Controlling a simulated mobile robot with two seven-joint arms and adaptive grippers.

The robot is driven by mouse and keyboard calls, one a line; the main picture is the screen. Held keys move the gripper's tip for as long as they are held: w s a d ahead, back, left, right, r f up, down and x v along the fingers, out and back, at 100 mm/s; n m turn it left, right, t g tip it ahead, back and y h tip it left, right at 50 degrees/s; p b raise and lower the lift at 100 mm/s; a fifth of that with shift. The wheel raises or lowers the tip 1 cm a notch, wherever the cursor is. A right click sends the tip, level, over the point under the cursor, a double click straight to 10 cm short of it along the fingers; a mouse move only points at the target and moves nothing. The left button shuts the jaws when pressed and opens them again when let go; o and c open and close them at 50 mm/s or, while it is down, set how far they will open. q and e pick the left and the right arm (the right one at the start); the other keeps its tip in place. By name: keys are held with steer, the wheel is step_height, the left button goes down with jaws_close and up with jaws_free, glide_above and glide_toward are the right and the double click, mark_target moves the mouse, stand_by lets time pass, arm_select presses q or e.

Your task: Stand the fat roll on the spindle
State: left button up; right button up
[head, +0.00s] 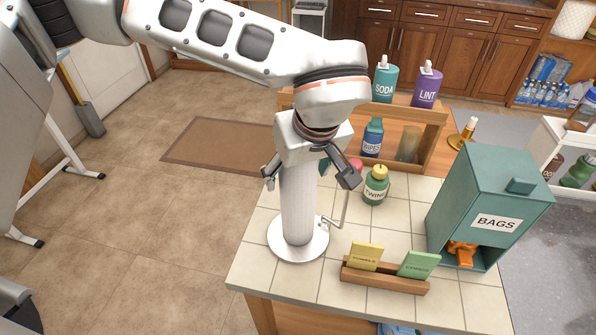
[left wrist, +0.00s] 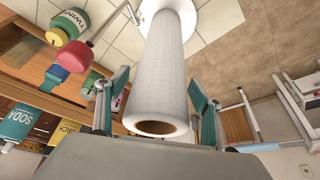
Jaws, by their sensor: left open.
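A white paper roll (head: 298,205) stands upright on the round white base (head: 285,250) of the holder on the tiled counter. A thin bent side rod (head: 346,208) rises beside it. The spindle itself is hidden. In the left wrist view the roll (left wrist: 160,75) shows a brown cardboard core at its near end, with no spindle tip visible inside. My left gripper (head: 309,178) is over the roll's top, pointing down. Its fingers are open on either side of the roll, with gaps visible in the left wrist view (left wrist: 159,82). My right gripper is not in view.
A green twine bottle (head: 375,188) stands close behind the side rod. A wooden card holder (head: 385,280) is in front, and a teal bags box (head: 490,205) is at right. A wooden rack (head: 432,135) with bottles stands behind.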

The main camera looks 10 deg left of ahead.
arm_select(q)
steer(key=v, duration=1.2)
